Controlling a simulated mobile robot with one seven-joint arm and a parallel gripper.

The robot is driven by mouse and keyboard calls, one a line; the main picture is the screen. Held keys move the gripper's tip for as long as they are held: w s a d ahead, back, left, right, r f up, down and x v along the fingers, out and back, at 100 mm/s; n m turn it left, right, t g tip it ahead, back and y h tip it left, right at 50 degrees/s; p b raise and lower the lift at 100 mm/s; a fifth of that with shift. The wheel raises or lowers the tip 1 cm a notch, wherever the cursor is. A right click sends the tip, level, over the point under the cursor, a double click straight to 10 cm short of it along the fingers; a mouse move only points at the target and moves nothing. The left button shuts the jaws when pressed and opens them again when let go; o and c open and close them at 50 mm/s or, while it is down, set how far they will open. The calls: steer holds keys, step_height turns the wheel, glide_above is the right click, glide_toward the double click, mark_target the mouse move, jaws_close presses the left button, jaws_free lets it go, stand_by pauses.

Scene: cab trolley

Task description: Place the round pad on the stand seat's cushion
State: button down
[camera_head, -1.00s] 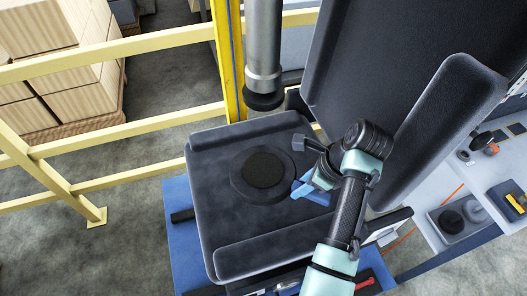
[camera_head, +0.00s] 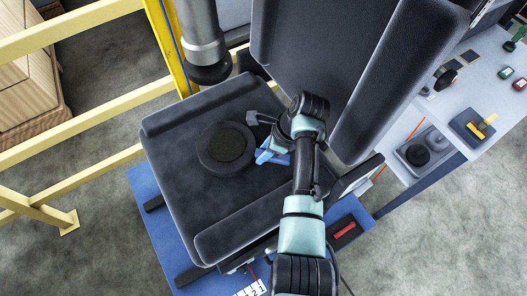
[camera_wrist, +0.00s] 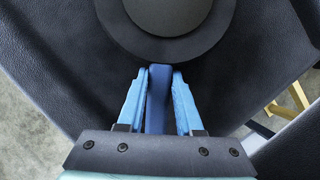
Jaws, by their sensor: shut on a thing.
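The round pad (camera_head: 226,146) is a dark disc with a smaller raised disc on top. It lies flat over the middle of the dark stand seat's cushion (camera_head: 180,187). Whether it rests fully on the cushion or hovers just above is hard to tell. In the wrist view the pad (camera_wrist: 168,14) fills the top middle, partly cut off. My gripper (camera_head: 265,156) is at the pad's right side. In the wrist view its light-blue fingers (camera_wrist: 158,72) are shut on a darker blue tab (camera_wrist: 157,100) that reaches to the pad's edge.
The dark backrest (camera_head: 315,55) and its side bolster (camera_head: 395,75) rise close behind and right of my arm. A grey vertical cylinder (camera_head: 203,45) hangs over the seat's rear left. Yellow rails (camera_head: 85,110) stand left. A bench (camera_head: 470,90) with tools is at right.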

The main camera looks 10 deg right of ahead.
steer(key=shift+w+f, duration=0.1)
steer(key=shift+f, duration=0.2)
steer(key=c, duration=0.6)
jaws_free()
steer(key=shift+f, duration=0.1)
steer(key=shift+o, duration=0.2)
steer(key=p+v, duration=0.1)
steer(key=v, duration=1.1)
